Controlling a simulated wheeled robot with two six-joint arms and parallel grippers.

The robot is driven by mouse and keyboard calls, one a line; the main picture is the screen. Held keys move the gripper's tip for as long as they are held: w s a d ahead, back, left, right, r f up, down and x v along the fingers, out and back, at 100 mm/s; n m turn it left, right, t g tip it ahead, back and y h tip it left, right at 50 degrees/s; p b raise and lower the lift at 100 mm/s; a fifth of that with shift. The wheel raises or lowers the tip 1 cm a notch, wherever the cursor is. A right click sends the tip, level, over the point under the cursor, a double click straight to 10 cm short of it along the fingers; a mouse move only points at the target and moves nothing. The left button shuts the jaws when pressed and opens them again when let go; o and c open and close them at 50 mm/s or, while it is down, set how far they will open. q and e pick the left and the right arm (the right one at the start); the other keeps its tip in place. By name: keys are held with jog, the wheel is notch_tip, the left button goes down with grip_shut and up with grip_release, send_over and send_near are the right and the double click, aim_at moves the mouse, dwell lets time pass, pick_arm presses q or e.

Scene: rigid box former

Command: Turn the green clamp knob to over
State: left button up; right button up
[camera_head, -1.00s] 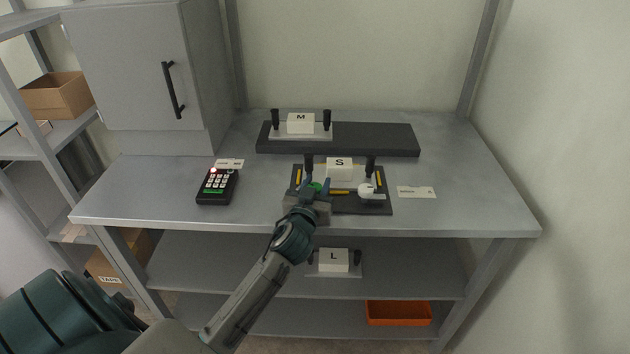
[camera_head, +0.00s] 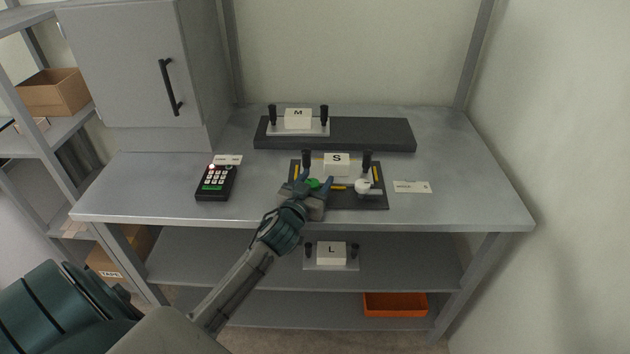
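The green clamp knob (camera_head: 313,183) sits on the front left of the dark fixture base (camera_head: 362,204) on the bench. My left gripper (camera_head: 313,184) is at the knob, with its fingers apart on either side of it. Whether the fingers touch the knob is too small to tell. A white block marked S (camera_head: 337,165) with two black posts stands on the fixture behind the knob. A white round knob (camera_head: 362,186) is to the right. The gripper body hides the fixture's front left corner. My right gripper is not in view.
A black keypad (camera_head: 216,183) with a red light lies left of the fixture. The M block (camera_head: 298,119) stands on a dark rack (camera_head: 375,134) behind. A label card (camera_head: 412,187) lies to the right. The L block (camera_head: 331,254) is on the shelf below.

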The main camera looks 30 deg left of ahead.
pick_arm(q)
jog(key=shift+s+f, duration=0.1)
jog(key=shift+s, duration=0.3)
jog(key=s+b, duration=0.1)
jog(key=s, duration=0.2)
jog(key=s+d+b, duration=0.1)
jog(key=s, duration=0.2)
jog(key=s+b, duration=0.1)
jog(key=s, duration=0.2)
jog(key=shift+s+d, duration=0.1)
jog(key=shift+d, duration=0.2)
jog(key=shift+s, duration=0.3)
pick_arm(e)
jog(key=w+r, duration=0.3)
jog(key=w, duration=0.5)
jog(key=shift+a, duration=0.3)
